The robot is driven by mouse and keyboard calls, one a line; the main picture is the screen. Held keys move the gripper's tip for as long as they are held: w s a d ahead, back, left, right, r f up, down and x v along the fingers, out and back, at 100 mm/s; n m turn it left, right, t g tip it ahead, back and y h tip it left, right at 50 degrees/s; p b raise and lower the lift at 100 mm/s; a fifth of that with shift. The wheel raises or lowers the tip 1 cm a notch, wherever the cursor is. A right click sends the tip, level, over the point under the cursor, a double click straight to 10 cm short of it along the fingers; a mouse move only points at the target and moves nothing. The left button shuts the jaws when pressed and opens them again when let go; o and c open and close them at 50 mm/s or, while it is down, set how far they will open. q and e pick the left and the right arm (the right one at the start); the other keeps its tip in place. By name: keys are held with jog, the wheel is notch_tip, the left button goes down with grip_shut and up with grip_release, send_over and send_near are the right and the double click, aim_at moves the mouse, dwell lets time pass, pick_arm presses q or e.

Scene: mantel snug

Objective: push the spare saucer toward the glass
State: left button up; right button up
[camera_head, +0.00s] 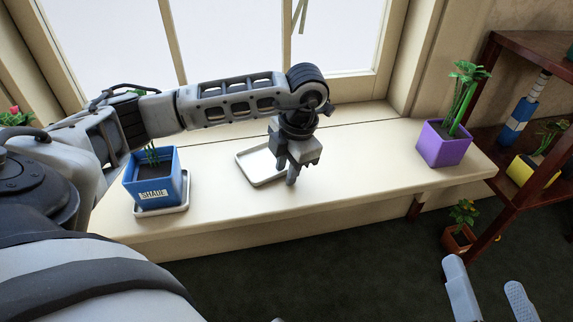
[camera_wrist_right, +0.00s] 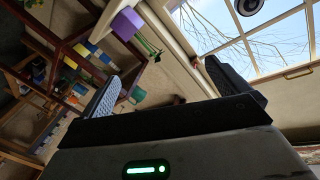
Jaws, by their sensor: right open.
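The spare saucer (camera_head: 252,172), a pale, shallow square dish, lies on the cream window sill with nothing in it. The window glass (camera_head: 225,40) is behind the sill. My left gripper (camera_head: 291,178) points down at the saucer's right side and hides that part. Its fingers are seen nearly edge-on, so I cannot tell their gap or whether they touch the saucer. My right gripper (camera_head: 490,292) is open and empty, low over the floor at the right. Its two fingers also show apart in the right wrist view (camera_wrist_right: 165,88).
A blue pot (camera_head: 135,185) labelled SHADE stands on another saucer (camera_head: 165,209) left of the spare one. A purple pot (camera_head: 436,150) stands at the sill's right end. A wooden shelf (camera_head: 507,40) is at far right. The sill between is clear.

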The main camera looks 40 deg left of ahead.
pick_arm(q)
notch_tip(320, 180, up, 16)
jog(key=d+p, duration=0.2)
jog(key=p, duration=0.4)
jog(key=shift+w+d+f, duration=0.15)
jog(key=shift+w+d, duration=0.1)
jog(key=shift+w, duration=0.15)
pick_arm(e)
jog(key=shift+s+d+f+n+g+h, duration=0.15)
jog(key=shift+d+f+n+g+h, duration=0.3)
jog(key=shift+f+h, duration=0.15)
jog(key=shift+s+d+f+n+g+h, duration=0.15)
jog(key=shift+d+f+n+g+h, duration=0.15)
jog(key=shift+f+n+g+h, duration=0.25)
